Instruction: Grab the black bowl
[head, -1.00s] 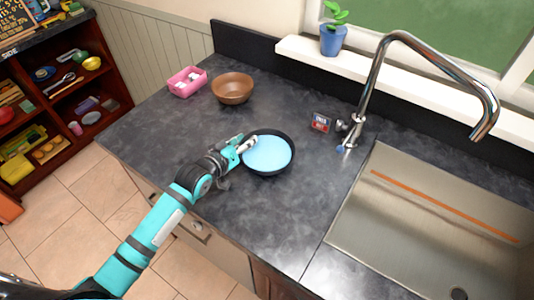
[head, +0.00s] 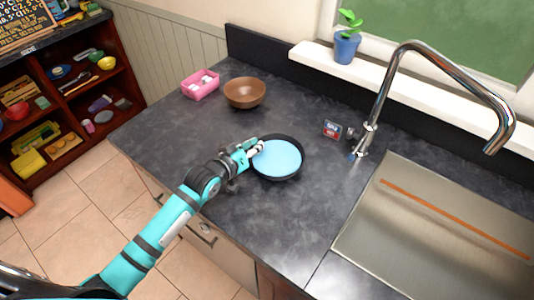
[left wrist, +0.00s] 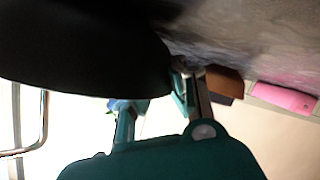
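The black bowl (head: 299,172), light blue inside, stands on the dark countertop in the head view. My left gripper (head: 254,149) is at its left rim, with a fingertip reaching over the rim. In the left wrist view the bowl (left wrist: 80,50) fills the upper left as a dark shape. The fingers of my left gripper (left wrist: 155,100) stand apart there, with the bowl's edge reaching between them. The bowl hides part of one finger, and contact is unclear. My right gripper is not in view.
A brown bowl (head: 245,93) and a pink box (head: 201,86) stand behind on the counter (head: 290,220). A small sign (head: 332,129) and the faucet (head: 375,110) are to the right, beside the sink (head: 430,225). The counter in front of the black bowl is clear.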

